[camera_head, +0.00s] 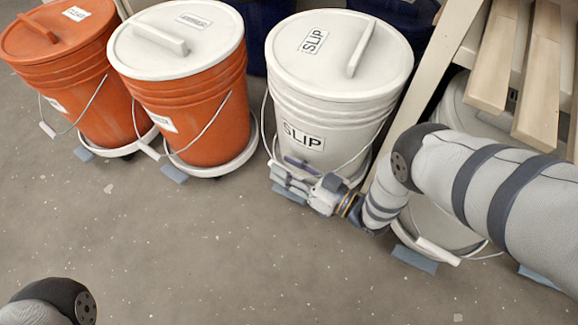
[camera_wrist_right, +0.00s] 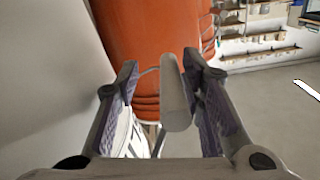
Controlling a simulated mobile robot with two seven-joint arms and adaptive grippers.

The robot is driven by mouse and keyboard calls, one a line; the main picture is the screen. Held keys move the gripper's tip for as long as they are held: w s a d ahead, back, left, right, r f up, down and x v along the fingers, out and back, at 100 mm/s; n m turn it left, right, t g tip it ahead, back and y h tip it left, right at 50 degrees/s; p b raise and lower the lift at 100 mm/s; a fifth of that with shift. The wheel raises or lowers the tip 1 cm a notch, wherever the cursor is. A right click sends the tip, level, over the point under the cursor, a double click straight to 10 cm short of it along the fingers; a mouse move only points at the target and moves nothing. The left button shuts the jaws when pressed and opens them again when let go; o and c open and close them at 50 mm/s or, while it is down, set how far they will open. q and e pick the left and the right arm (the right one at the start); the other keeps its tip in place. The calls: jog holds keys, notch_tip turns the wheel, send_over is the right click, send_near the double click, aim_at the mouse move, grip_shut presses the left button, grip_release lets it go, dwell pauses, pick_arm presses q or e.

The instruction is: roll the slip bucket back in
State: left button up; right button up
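The slip bucket (camera_head: 335,110) is white with a white lid, "SLIP" labels and a wire bail. The slip bucket's white wall (camera_wrist_right: 45,70) fills the left there. Only an arm link of my left arm shows; its gripper is outside the view.
Two orange buckets (camera_head: 185,95) (camera_head: 65,75) with lids stand in a row to the left on wheeled bases. A wooden slatted rack (camera_head: 500,60) is at the right, with another pale bucket (camera_head: 440,215) under it. Dark blue containers stand behind. The front floor (camera_head: 200,250) is clear.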

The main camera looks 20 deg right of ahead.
notch_tip(320, 180, up, 10)
jog(key=shift+w, duration=0.25)
jog(key=s+f+g, duration=0.1)
jog(key=f, duration=0.2)
jog(key=s+f+g+h, duration=0.1)
jog(key=f, duration=0.2)
jog(key=f+g+h, duration=0.1)
jog(key=f+g, duration=0.1)
jog(key=f, duration=0.1)
jog(key=shift+s+f, duration=0.1)
jog(key=shift+s, duration=0.3)
jog(key=shift+s+d, duration=0.1)
jog(key=shift+d, duration=0.05)
jog(key=s+d+p, duration=0.4)
jog(key=s+d, duration=0.4)
jog(key=s, duration=0.3)
jog(key=shift+s+d, duration=0.15)
jog(key=shift+s, duration=0.15)
jog(key=shift+f, duration=0.15)
jog(key=shift+p, duration=0.4)
